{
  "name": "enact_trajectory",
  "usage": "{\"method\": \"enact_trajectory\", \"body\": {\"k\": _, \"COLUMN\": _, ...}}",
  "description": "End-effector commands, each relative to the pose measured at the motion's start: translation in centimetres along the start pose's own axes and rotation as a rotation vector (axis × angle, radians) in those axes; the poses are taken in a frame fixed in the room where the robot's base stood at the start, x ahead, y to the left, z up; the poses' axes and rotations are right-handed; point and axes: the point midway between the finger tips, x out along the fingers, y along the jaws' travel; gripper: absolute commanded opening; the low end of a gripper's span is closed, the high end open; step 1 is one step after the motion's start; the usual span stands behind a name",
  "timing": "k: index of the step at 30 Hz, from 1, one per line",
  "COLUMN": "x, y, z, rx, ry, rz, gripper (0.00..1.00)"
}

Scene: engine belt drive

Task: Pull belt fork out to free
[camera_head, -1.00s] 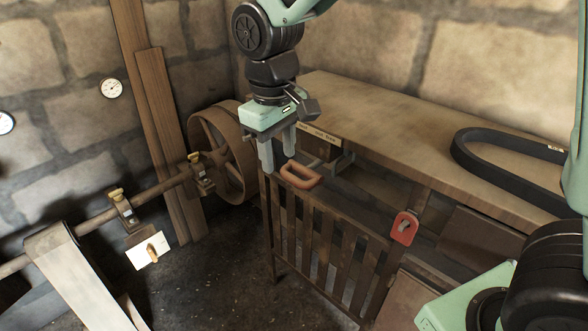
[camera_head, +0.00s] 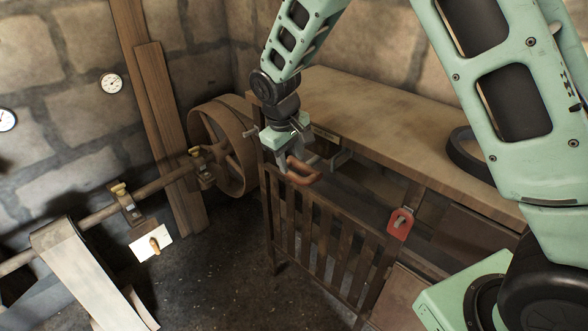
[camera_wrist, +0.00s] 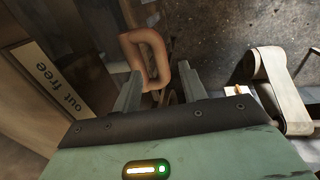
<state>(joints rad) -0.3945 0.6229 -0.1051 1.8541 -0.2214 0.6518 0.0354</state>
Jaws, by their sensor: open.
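The belt fork's handle is an orange-brown loop (camera_head: 304,174) at the top of the slatted wooden guard by the bench's left end. In the wrist view the loop (camera_wrist: 164,58) stands ahead of my gripper, with its near end between the fingertips. My gripper (camera_head: 293,160) is at the handle, pointing down at it. In the wrist view my gripper (camera_wrist: 160,78) is open, one finger on each side of the loop's near end. Whether a finger touches the loop cannot be told. A label plate (camera_wrist: 48,80) reading "out free" lies left of the handle.
The slatted guard (camera_head: 300,220) stands below the handle. A spoked pulley (camera_head: 222,150) on a shaft is to its left. The wooden bench top (camera_head: 375,115) behind bears a black belt (camera_head: 462,150). A red tag (camera_head: 400,223) hangs at right. The floor in front is clear.

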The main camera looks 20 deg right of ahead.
Motion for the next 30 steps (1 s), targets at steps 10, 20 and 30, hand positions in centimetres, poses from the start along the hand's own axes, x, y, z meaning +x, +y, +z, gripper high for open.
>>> {"method": "enact_trajectory", "body": {"k": 10, "x": 4.9, "y": 0.0, "z": 0.0, "rx": 0.0, "ry": -0.002, "rz": 0.0, "gripper": 0.42}}
{"method": "enact_trajectory", "body": {"k": 20, "x": 5.5, "y": 0.0, "z": 0.0, "rx": 0.0, "ry": 0.0, "rz": 0.0, "gripper": 0.42}}
{"method": "enact_trajectory", "body": {"k": 30, "x": 5.4, "y": -0.1, "z": 0.0, "rx": 0.0, "ry": 0.001, "rz": 0.0, "gripper": 0.0}}
